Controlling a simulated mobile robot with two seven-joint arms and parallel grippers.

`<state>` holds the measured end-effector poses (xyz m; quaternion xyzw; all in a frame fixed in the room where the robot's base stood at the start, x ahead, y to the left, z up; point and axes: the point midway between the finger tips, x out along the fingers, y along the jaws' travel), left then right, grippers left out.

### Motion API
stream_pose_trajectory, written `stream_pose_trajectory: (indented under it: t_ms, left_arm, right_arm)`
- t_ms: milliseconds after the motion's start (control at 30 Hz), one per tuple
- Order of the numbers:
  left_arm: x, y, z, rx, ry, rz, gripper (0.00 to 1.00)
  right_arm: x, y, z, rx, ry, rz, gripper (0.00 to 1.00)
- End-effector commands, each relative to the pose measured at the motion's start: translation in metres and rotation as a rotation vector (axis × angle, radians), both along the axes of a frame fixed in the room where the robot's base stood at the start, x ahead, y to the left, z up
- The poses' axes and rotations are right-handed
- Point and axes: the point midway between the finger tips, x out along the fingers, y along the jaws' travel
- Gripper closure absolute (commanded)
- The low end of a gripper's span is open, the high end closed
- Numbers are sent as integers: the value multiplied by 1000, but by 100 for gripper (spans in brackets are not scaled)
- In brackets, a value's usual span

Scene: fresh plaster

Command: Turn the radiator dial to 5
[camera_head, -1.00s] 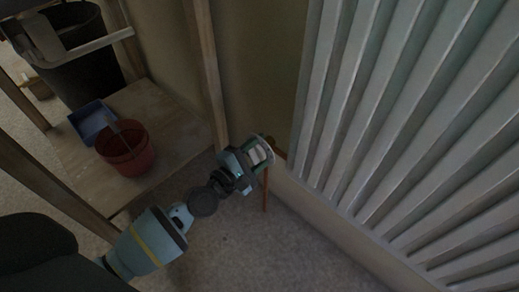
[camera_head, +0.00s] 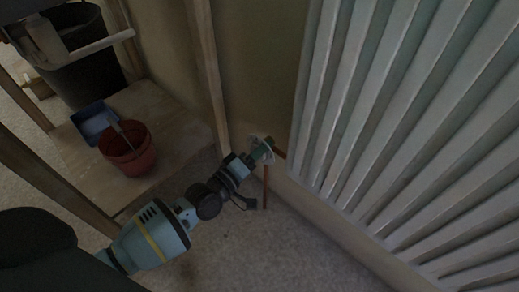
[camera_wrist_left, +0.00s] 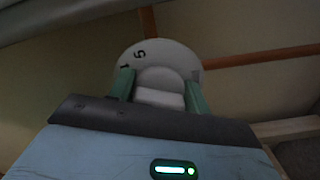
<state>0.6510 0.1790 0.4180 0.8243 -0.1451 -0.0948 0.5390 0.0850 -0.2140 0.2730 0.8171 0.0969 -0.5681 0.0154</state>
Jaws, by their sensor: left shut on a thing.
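The white round radiator dial (camera_head: 254,141) sits low by the wall at the left edge of the radiator (camera_head: 390,130), partly hidden by my left gripper (camera_head: 261,153). In the left wrist view the dial (camera_wrist_left: 158,54) shows a dark mark like a 5 near its top left and a smaller mark below it. A raised white grip (camera_wrist_left: 160,86) stands at its middle. The green fingers of my left gripper (camera_wrist_left: 161,88) are shut on this grip, one on each side. Any pointer mark is not clear. My right gripper is not in view.
A copper pipe (camera_head: 265,185) drops below the dial. A wooden post (camera_head: 207,75) stands just left of it. A low board (camera_head: 165,135) holds a red bucket (camera_head: 127,150) and a blue tray (camera_head: 93,121). A black bin (camera_head: 85,70) stands behind. Carpet below is clear.

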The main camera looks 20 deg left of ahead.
Motion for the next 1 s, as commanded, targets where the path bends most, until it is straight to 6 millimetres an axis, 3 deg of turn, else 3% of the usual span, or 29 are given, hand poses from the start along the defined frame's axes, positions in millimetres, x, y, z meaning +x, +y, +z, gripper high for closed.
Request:
stream_pose_trajectory:
  t_ms: [600,1000]
  left_arm:
    - [1,2,-1,543,-196,0,75]
    - [1,3,-3,782,-283,0,75]
  right_arm:
    - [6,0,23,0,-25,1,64]
    - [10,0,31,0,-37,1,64]
